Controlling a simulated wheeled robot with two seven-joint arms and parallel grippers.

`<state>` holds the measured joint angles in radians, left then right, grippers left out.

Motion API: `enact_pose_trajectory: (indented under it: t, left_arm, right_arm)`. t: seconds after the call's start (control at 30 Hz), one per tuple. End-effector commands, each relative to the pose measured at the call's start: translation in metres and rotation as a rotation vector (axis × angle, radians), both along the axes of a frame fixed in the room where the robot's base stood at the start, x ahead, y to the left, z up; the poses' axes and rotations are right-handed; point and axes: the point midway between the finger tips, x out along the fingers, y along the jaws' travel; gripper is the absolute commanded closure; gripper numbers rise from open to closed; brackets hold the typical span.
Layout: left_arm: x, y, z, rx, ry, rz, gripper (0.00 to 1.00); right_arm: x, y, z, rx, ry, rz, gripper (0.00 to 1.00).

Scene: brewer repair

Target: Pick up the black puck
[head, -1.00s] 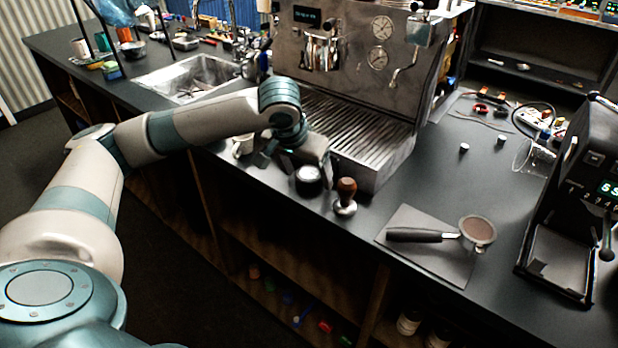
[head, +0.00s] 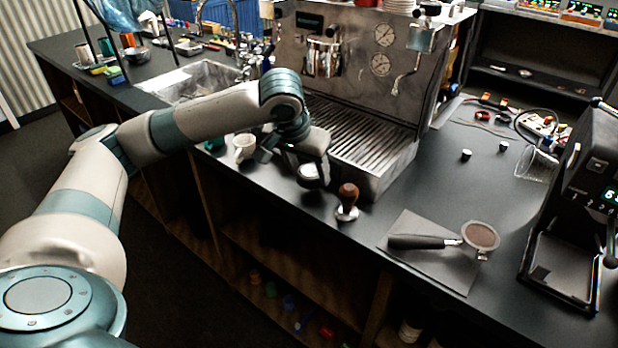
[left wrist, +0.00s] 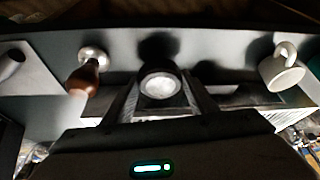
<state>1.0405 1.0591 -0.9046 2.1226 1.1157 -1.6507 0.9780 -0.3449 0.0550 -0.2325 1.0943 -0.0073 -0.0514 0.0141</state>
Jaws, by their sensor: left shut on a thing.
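The black puck (left wrist: 161,83) shows in the left wrist view as a dark round body with a pale, shiny top. It is between the two fingers of my left gripper (left wrist: 160,98), which is shut on it. In the head view the puck (head: 309,174) is at the fingertips of my left gripper (head: 318,166), in front of the espresso machine and near the counter's front edge. The gripper hides part of it. A shadow lies beside the puck in the wrist view; I cannot tell how far it is above the counter. My right gripper is not in view.
A wooden-handled tamper (head: 347,202) stands just right of the puck, and a white cup (head: 244,147) to its left. The espresso machine (head: 345,90) rises behind. A portafilter (head: 440,241) lies on a grey mat (head: 432,270) at right. A grinder (head: 578,200) stands far right.

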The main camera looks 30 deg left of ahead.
Motion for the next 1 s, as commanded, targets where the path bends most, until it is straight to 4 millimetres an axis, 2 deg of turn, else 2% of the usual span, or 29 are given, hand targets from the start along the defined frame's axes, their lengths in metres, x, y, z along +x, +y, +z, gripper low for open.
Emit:
enact_pose_trajectory:
  t: [0.23, 0.43, 0.7, 1.0]
  left_arm:
    - [0.001, 0.000, 0.044, -0.001, -0.005, 0.001, 0.84]
    - [0.001, 0.000, 0.069, 0.000, -0.003, 0.001, 0.84]
    - [0.000, 0.000, 0.076, 0.000, -0.001, 0.000, 0.84]
    - [0.001, 0.000, 0.076, 0.000, -0.001, 0.001, 0.84]
  right_arm:
    - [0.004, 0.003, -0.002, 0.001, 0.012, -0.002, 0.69]
    - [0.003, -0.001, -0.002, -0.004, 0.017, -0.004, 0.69]
    - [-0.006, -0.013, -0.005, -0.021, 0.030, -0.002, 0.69]
    - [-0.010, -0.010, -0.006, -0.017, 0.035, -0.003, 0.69]
